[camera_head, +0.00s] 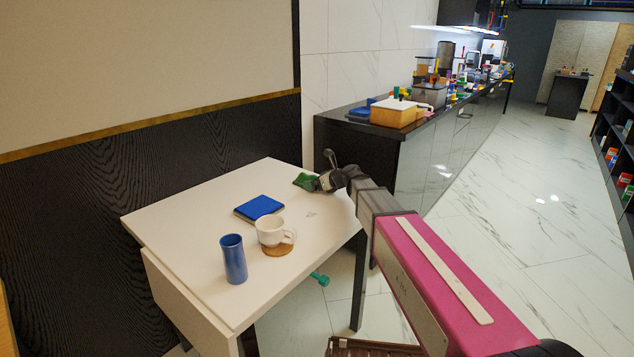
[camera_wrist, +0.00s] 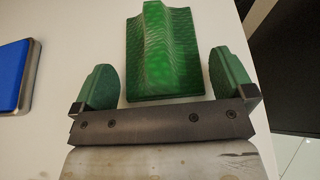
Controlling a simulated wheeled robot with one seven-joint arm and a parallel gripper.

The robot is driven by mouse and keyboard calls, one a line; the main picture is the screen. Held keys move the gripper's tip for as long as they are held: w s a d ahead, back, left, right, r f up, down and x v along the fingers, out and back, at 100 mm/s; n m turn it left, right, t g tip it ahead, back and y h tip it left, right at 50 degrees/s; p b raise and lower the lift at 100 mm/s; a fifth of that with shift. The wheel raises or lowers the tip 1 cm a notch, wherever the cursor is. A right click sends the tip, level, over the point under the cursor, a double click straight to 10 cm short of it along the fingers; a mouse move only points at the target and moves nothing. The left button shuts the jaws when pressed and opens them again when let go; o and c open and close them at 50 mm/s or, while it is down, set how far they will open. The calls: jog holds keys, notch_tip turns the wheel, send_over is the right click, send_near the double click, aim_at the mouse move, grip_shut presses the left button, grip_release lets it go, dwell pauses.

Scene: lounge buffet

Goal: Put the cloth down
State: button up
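The green cloth (camera_head: 304,181) is at the far right corner of the white table (camera_head: 190,205). In the wrist view the cloth (camera_wrist: 165,60) has a flat base and a raised ridge along its middle, and it appears to rest on the tabletop. My gripper (camera_head: 318,182) is low over the table right beside the cloth. In the wrist view my gripper (camera_wrist: 168,82) is open, with its two green-tipped fingers wide apart. The ridge stands between the fingers, with a gap on both sides. My gripper hides part of the cloth in the head view.
A blue square pad (camera_head: 259,207), a white cup (camera_head: 272,230) on a round coaster (camera_head: 280,250) and a blue tumbler (camera_head: 233,259) stand on the table. A dark counter (camera_head: 360,140) stands behind. A teal object (camera_head: 319,279) shows below the table edge. The table's middle right is mostly clear.

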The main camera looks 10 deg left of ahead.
jog(key=shift+r, duration=0.1)
jog(key=shift+s+d+r, duration=0.15)
jog(key=shift+d, duration=0.1)
jog(key=v, duration=1.1)
jog(key=shift+s+d+r, duration=0.1)
jog(key=shift+d, duration=0.05)
